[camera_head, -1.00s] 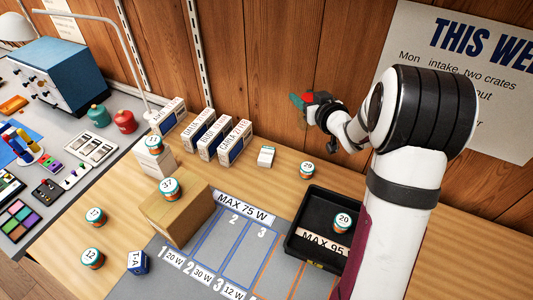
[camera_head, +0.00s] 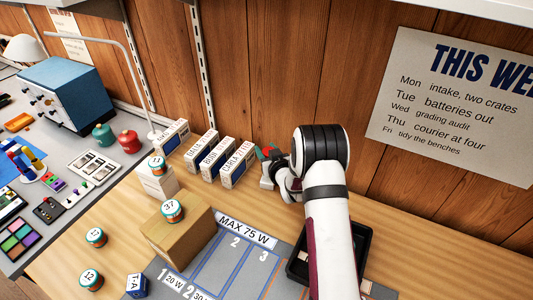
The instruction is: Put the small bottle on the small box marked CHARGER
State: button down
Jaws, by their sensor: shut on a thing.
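My gripper (camera_head: 268,156), with red and green at its tip, is low near the wall, just right of the white box marked CARLA. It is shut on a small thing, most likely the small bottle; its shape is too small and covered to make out. A small pale box shape (camera_head: 266,178) shows just below the gripper tip, partly covered by it. I cannot read CHARGER on it, nor tell whether the held thing touches it.
Several white boxes (camera_head: 239,164) stand in a row left of my gripper. A brown carton (camera_head: 182,238) bears a tin marked 37 (camera_head: 172,211). My arm partly covers a black tray (camera_head: 298,264). Green (camera_head: 104,134) and red (camera_head: 129,141) containers stand on the left bench.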

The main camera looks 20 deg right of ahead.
jog(key=shift+f, duration=0.65)
jog(key=shift+f, duration=0.1)
jog(key=shift+c, duration=1.8)
grip_release()
